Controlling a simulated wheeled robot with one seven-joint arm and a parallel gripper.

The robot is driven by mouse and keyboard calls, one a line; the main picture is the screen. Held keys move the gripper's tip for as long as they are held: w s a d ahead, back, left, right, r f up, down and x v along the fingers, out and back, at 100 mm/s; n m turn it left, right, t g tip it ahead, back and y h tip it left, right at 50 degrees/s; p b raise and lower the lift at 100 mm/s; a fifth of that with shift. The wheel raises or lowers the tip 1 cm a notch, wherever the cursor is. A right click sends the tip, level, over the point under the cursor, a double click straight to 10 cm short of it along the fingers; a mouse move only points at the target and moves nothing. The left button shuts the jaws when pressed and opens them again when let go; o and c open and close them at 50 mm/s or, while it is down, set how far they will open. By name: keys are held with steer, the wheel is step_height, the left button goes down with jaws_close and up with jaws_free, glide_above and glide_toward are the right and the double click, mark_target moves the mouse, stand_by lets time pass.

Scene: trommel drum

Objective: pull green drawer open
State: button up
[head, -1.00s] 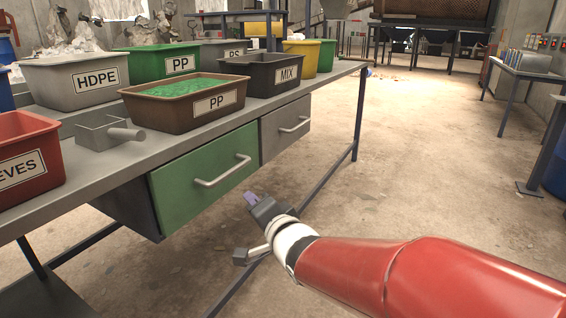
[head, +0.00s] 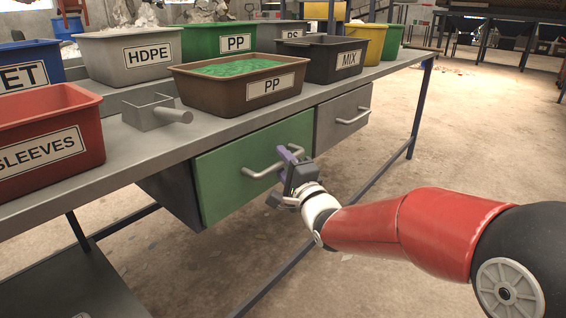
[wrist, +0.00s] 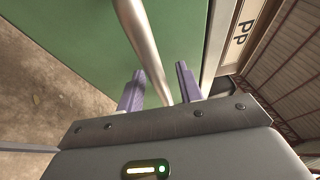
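The green drawer (head: 235,178) under the table has a green front and a metal bar handle (head: 262,171); its front looks closed. My gripper (head: 288,155) is at the right end of the handle. In the wrist view the handle (wrist: 145,45) runs between the two purple fingers of my gripper (wrist: 160,85). The fingers are apart, with gaps on both sides of the bar, so it is open around the handle. The green front (wrist: 70,50) fills much of that view.
A grey drawer (head: 332,130) with its own handle is just right of the green one. The table (head: 120,160) above carries several labelled bins, including a brown PP bin (head: 215,98) and a red SLEEVES bin (head: 80,100). The floor (head: 400,270) in front is clear.

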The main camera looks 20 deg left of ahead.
steer(key=shift+w+a, duration=0.1)
jaws_close()
stand_by(0.4)
